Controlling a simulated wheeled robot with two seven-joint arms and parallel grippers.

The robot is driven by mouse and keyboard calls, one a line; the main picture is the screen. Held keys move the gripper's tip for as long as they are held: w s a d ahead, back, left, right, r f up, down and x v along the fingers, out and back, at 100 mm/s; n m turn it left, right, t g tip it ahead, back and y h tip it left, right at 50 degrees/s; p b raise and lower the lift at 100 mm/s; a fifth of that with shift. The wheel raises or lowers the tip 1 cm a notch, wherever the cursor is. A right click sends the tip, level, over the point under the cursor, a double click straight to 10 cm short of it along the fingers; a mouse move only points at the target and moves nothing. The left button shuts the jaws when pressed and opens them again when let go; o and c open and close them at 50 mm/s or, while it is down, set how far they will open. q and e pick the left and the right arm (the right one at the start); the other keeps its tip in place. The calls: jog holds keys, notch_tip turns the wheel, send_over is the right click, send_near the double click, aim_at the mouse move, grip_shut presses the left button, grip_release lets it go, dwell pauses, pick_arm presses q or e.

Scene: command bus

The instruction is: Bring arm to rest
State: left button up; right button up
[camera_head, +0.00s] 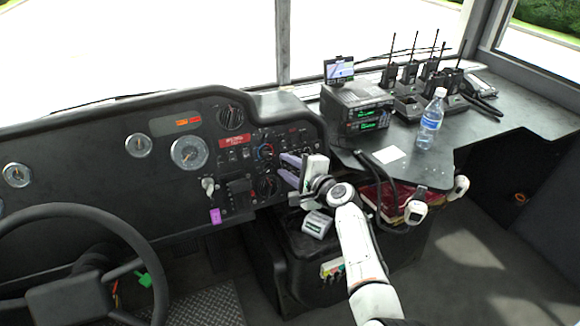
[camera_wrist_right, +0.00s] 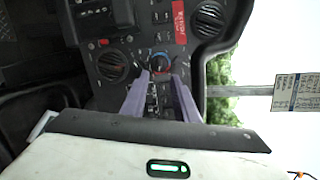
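My right arm (camera_head: 362,245) reaches from the bottom right up to the dashboard. Its gripper (camera_head: 284,166) has purple fingers pointing left at the switch panel, close to a dial with a blue and red ring. In the right wrist view the gripper (camera_wrist_right: 158,76) is open, with a gap between the fingers and nothing held. The ringed dial (camera_wrist_right: 160,62) shows just past the fingertips; whether they touch it I cannot tell. My left gripper is not in view.
The dashboard (camera_head: 168,185) and steering wheel (camera_head: 55,211) are at the left. Radio units (camera_head: 357,108), a water bottle (camera_head: 431,118), paper (camera_head: 389,154) and several handheld radios (camera_head: 411,73) stand on the right counter (camera_head: 482,128). Corded handsets (camera_head: 415,212) hang at its front edge. Floor at the right is clear.

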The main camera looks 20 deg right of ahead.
jog(key=shift+d, duration=0.1)
jog(key=s+d+f+n+g+h, duration=0.25)
jog(key=s+d+f+n, duration=0.35)
jog(key=s+f+n, duration=0.45)
jog(key=s+a+f+n+g, duration=0.1)
jog(key=s+a+f+n, duration=0.1)
jog(key=s, duration=0.8)
jog(key=s+a+f+n+g, duration=0.1)
jog(key=s+a+f+n, duration=0.1)
jog(key=s, duration=0.9)
jog(key=s+a+f+n+g, duration=0.1)
jog(key=s+f+n, duration=0.3)
jog(key=s, duration=0.7)
jog(key=shift+s+a+n+y, duration=0.2)
jog(key=shift+a+n+y, duration=0.15)
jog(key=shift+a+n, duration=0.45)
